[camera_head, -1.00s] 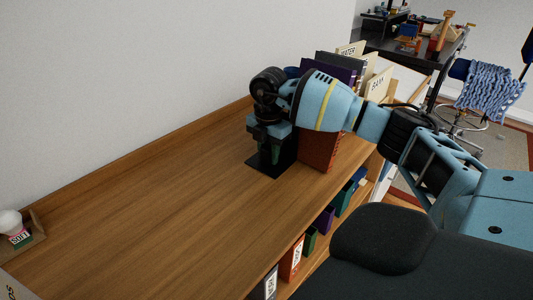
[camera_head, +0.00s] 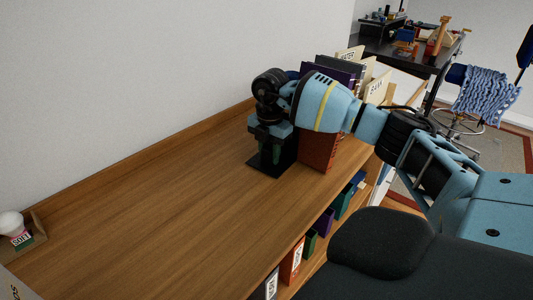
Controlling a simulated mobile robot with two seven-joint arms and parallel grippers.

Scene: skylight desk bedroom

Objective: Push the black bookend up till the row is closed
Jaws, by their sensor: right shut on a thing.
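The black bookend (camera_head: 262,165) stands on the wooden shelf top, its flat foot reaching toward the left. My right gripper (camera_head: 270,142) comes down over it from above and is shut on it; the fingertips are partly hidden. The row of books stands to the right of and behind the bookend. An orange-red book (camera_head: 319,152) is at its near end, with a purple book (camera_head: 333,73) and cream books (camera_head: 378,88) farther along. My arm hides much of the row, so any gap between the books cannot be seen. My left gripper is not in view.
The wooden shelf top (camera_head: 160,200) is bare to the left of the bookend. A small box with a white round thing (camera_head: 13,226) stands at its far left end. More books (camera_head: 292,260) stand on the shelf below. A dark desk (camera_head: 410,48) is behind.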

